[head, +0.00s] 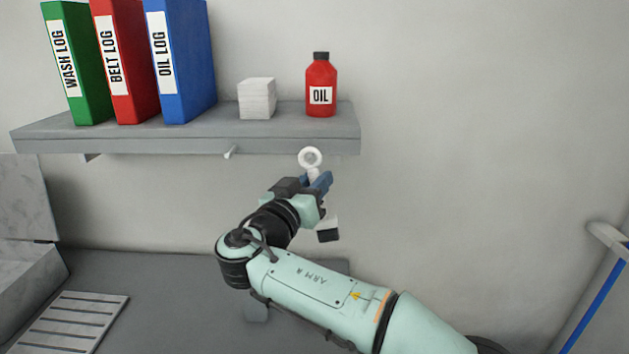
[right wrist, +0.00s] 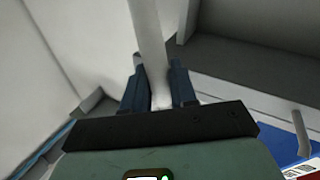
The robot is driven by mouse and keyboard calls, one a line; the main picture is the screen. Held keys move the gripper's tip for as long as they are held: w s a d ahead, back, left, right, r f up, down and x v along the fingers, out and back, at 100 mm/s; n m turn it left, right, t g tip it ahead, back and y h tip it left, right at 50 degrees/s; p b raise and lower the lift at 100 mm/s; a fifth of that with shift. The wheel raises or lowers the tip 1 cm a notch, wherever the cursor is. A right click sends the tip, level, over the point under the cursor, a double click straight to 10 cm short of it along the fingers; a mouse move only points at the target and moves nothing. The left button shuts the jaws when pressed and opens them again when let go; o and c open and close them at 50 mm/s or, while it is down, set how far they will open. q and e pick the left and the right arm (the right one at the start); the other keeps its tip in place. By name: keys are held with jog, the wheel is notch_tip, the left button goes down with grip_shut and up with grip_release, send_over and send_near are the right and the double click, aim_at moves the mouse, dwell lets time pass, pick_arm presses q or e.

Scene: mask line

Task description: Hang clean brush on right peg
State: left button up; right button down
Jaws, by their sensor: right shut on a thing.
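The brush is held upright in my right gripper (head: 316,182), in front of the shelf. Its white ring (head: 310,157) shows above the fingers, just below the shelf's front edge at the right end. Its white head with dark bristles (head: 328,232) hangs below. In the right wrist view, the blue fingers (right wrist: 160,85) are shut on the white handle (right wrist: 149,40). A short light peg (head: 230,152) sticks out from the shelf's front edge, left of the ring. A right peg cannot be made out; the ring covers that area. My left gripper is not in view.
The grey shelf (head: 180,140) carries green, red and blue binders, a white stack (head: 257,98) and a red oil bottle (head: 321,88). Below lies a grey counter with a slatted panel (head: 70,318). A blue pole (head: 597,305) stands at far right. The wall right of the shelf is clear.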

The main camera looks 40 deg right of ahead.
jog(key=shift+w+d+p, duration=0.75)
jog(key=shift+w+d, duration=0.1)
jog(key=shift+w, duration=0.15)
jog(key=shift+w+d+f+b, duration=0.25)
jog(key=shift+w+f+b, duration=0.05)
jog(key=shift+w+f, duration=0.15)
jog(key=shift+s+d, duration=0.1)
jog(key=shift+d, duration=0.05)
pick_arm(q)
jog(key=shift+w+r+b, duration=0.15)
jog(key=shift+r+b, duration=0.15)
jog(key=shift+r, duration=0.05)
